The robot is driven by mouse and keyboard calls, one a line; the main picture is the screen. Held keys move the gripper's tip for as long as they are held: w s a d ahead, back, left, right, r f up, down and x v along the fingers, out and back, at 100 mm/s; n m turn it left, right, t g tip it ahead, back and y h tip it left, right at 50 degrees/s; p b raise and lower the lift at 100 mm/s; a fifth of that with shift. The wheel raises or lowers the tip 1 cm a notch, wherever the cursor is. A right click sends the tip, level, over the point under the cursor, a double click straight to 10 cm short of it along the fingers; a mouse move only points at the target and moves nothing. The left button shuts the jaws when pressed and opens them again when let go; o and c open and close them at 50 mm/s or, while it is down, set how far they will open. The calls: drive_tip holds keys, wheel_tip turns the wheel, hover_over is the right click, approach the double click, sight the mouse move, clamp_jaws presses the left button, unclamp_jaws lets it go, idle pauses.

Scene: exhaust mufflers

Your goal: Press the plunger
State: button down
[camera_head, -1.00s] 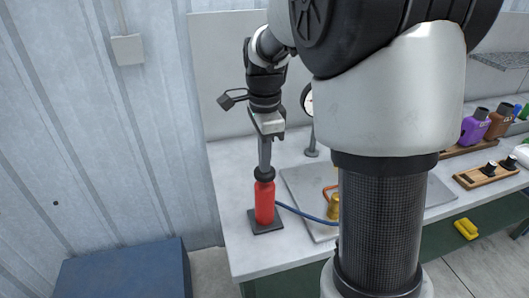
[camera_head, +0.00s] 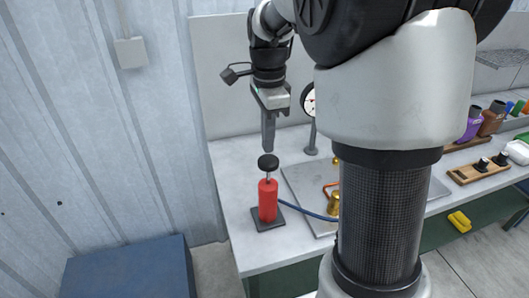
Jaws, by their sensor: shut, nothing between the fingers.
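The plunger (camera_head: 268,162) is a black round knob on a thin rod, standing up out of a red pump cylinder (camera_head: 268,201). The pump stands upright on a dark square base (camera_head: 264,224) at the left end of the workbench. My gripper (camera_head: 268,150) points straight down with its fingers shut and empty. Its tips are directly above the knob, with little or no gap in this view. The bare rod shows between knob and cylinder.
A blue hose (camera_head: 300,211) runs from the pump to a brass fitting (camera_head: 333,204) on a grey plate (camera_head: 300,181). A dial gauge (camera_head: 308,100) stands behind. My arm hides much of the bench's middle. Bottles (camera_head: 491,117) stand at the right.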

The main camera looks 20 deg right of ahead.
sight(268, 160)
wheel_tip(268, 160, up, 6)
drive_tip(key=shift+d+f, duration=0.1)
drive_tip(key=shift+f, duration=0.05)
idle(0.7)
